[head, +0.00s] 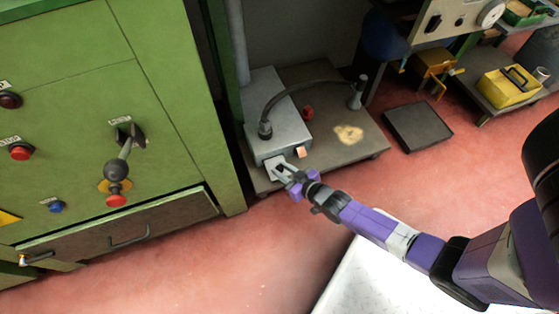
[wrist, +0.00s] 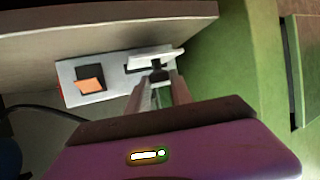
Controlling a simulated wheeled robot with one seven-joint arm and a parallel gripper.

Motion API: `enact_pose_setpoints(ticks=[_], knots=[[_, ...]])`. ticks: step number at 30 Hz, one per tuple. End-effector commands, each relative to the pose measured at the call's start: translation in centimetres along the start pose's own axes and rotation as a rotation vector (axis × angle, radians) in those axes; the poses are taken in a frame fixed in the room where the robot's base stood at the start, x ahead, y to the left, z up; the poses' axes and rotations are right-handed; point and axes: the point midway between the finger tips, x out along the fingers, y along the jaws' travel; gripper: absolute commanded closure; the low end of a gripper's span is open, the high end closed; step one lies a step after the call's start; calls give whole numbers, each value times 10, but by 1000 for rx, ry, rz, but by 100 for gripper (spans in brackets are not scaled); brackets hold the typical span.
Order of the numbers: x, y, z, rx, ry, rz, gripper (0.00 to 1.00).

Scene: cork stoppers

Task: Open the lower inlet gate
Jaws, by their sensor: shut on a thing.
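A grey box unit (head: 277,128) stands on a low platform, with a small light plate (head: 277,165) low on its front, at my gripper. In the wrist view a pale plate (wrist: 155,57) with a dark slot beside it sits on the light panel; I take it for the lower inlet gate. My gripper (head: 283,172) reaches it from the lower right. In the wrist view my gripper (wrist: 158,80) has its fingers around a small dark and grey piece (wrist: 160,74) just below the plate, seemingly its handle. The fingers hide part of it.
An orange switch (wrist: 90,85) is beside the plate on the panel. A dark hose (head: 305,84) arches over the box unit, with a red knob (head: 308,113) near it. A green cabinet (head: 95,100) with knobs and a lever stands left. Red floor (head: 225,265) is clear in front.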

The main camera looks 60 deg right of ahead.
Motion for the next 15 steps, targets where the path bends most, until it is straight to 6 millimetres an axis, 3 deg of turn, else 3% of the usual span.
enact_pose_setpoints(ticks=[3,13,14,15], knots=[[-8,-3,2,1,-1,2,100],[-9,-4,3,0,1,0,100],[-9,-4,3,0,1,0,71],[-9,-4,3,0,1,0,64]])
